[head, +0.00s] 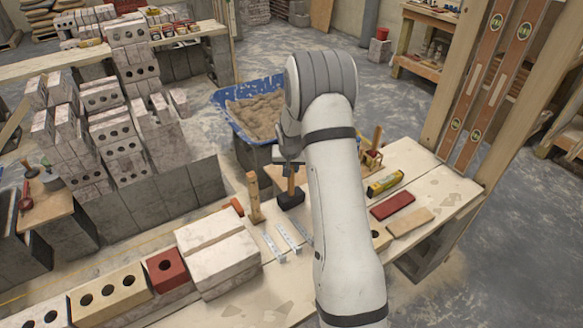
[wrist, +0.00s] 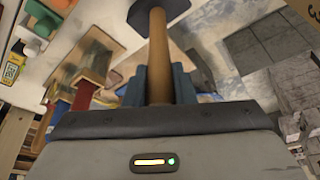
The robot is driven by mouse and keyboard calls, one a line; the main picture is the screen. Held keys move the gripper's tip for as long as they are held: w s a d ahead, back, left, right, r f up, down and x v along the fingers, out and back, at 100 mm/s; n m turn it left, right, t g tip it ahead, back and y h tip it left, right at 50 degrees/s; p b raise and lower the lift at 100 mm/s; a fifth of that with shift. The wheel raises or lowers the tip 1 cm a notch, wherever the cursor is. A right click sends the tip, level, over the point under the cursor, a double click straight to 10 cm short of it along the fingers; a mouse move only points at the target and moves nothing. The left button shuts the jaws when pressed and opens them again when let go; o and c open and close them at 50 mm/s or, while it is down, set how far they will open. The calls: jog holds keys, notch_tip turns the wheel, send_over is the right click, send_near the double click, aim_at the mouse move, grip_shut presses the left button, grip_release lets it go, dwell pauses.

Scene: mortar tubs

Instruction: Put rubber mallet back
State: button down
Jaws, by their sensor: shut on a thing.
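The rubber mallet has a black head (head: 290,198) and a wooden handle, and it hangs head-down below my gripper (head: 290,160) in the head view. In the wrist view my gripper (wrist: 161,85) is shut on the mallet's wooden handle (wrist: 158,50), with a blue-grey finger on each side. The dark mallet head shows at the top edge there, partly cut off. The head is over the pale workbench (head: 411,157); I cannot tell whether it touches the top. My arm hides part of the bench.
A yellow level (head: 385,183), a red block (head: 392,205) and a tan board (head: 410,222) lie right. A blue tub of sand (head: 255,108) stands behind. Pale blocks (head: 217,250) stand front left.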

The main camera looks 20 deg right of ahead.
jog(key=shift+f+b, duration=0.3)
jog(key=shift+b, duration=0.1)
jog(key=c, duration=1.1)
grip_release()
jog(key=s+a+r+n, duration=0.1)
jog(key=s+a+r, duration=0.3)
jog(key=s+r, duration=0.5)
jog(key=s+a+r+n, duration=0.1)
jog(key=s+a+r, duration=0.3)
jog(key=s+r, duration=0.45)
jog(key=s+a+r+n, duration=0.1)
jog(key=s, duration=0.5)
jog(key=s+a+r+y, duration=0.1)
jog(key=s+a+r, duration=0.1)
jog(key=s, duration=0.4)
jog(key=s+a+r+n, duration=0.1)
jog(key=s+a, duration=0.1)
jog(key=s, duration=0.5)
jog(key=shift+a+r+n+g+b, duration=0.1)
jog(key=shift+r+n+g+b, duration=0.2)
jog(key=shift+g+b, duration=0.1)
